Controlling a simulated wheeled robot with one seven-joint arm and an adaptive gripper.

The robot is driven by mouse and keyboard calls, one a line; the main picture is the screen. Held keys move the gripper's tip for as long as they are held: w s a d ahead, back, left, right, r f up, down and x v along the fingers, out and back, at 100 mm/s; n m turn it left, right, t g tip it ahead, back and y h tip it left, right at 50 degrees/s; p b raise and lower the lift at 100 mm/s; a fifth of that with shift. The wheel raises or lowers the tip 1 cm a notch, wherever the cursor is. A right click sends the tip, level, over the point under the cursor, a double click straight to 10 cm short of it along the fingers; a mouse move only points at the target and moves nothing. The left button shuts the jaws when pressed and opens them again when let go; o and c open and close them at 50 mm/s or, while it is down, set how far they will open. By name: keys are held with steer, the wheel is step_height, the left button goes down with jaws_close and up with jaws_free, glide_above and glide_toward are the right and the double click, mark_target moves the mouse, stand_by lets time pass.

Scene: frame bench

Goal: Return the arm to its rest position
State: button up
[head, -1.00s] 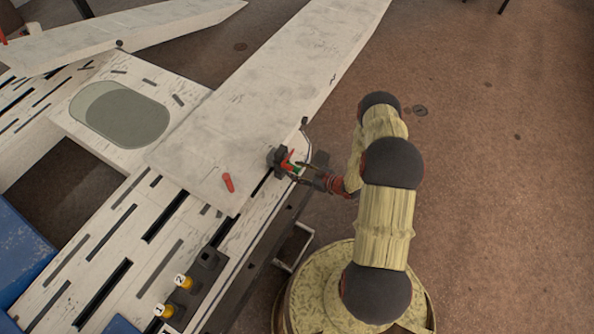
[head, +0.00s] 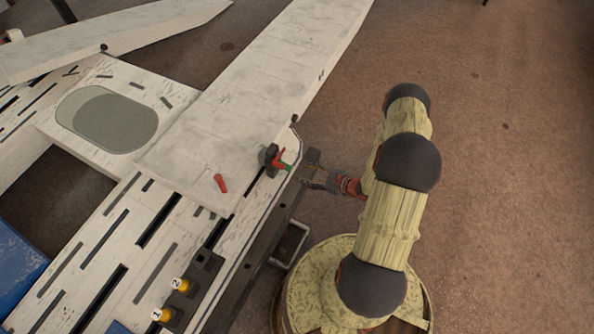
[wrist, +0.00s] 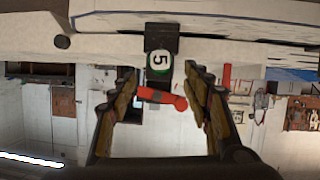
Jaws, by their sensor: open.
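My gripper (head: 308,172) is beside the bench's right edge in the head view, with the arm reaching in from the right. In the wrist view its two fingers (wrist: 160,110) are spread apart with nothing held between them. Ahead of them is a dark block with a round tag marked 5 (wrist: 159,62) and a red piece (wrist: 162,97) just below it. In the head view this dark block (head: 270,156) with red and green parts sits at the bench edge, a small gap from the fingertips.
The white bench (head: 125,225) has long slots. A loose red piece (head: 221,184) lies on the white panel (head: 235,120). Yellow pieces tagged 1 (head: 163,314) and 2 (head: 182,285) stand at the lower left. The brown floor (head: 500,200) at the right is clear.

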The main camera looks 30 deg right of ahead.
steer(key=shift+v, duration=1.25)
